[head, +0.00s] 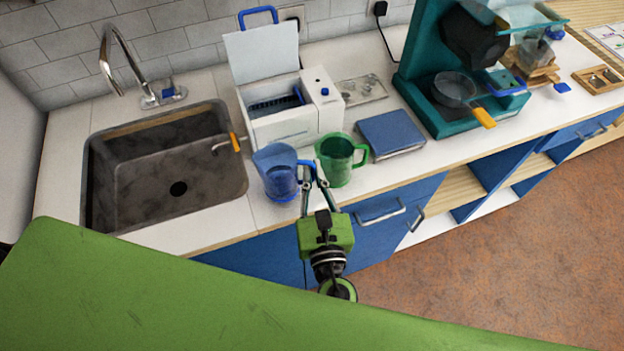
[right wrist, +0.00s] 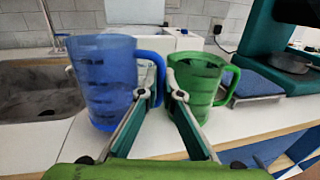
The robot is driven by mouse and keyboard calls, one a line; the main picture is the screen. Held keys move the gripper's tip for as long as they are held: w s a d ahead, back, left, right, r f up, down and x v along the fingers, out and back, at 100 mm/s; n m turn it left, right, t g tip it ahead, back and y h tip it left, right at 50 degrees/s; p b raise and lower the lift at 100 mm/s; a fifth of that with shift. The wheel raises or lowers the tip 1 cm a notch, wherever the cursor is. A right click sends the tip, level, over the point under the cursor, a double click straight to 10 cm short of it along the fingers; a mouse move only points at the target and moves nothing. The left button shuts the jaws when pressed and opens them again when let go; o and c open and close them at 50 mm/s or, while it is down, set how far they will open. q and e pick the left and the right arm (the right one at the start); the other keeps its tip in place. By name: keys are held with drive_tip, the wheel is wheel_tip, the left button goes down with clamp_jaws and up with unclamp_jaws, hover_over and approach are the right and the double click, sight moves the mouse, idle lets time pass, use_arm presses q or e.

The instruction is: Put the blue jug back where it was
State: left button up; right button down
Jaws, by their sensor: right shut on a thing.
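The blue jug (head: 279,174) is upright at the counter's front, between the sink and the green jug (head: 337,162). In the right wrist view the blue jug (right wrist: 105,85) is on the left with its handle toward the right. My right gripper (head: 313,168) comes from the front. Its fingers (right wrist: 161,80) are closed around the blue handle. The green jug (right wrist: 198,88) stands close beside them on the right, its handle pointing right. I cannot tell whether the blue jug touches the counter. My left gripper is not in view.
The sink (head: 165,165) lies left of the blue jug. A white machine (head: 290,115) with a raised lid stands behind the jugs. A blue scale-like pad (head: 390,133) is right of the green jug, then a teal coffee machine (head: 420,75). A narrow counter strip (head: 225,222) in front is clear.

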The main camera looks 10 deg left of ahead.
wheel_tip(320, 180, down, 2)
drive_tip(key=shift+f, duration=0.2)
drive_tip(key=shift+a, duration=0.1)
drive_tip(key=shift+s+f, duration=0.1)
drive_tip(key=c, duration=2.6)
unclamp_jaws()
drive_tip(key=shift+f, duration=0.1)
drive_tip(key=shift+o, duration=0.5)
drive_tip(key=shift+r, duration=0.3)
drive_tip(key=b+v, duration=0.3)
drive_tip(key=v, duration=0.9)
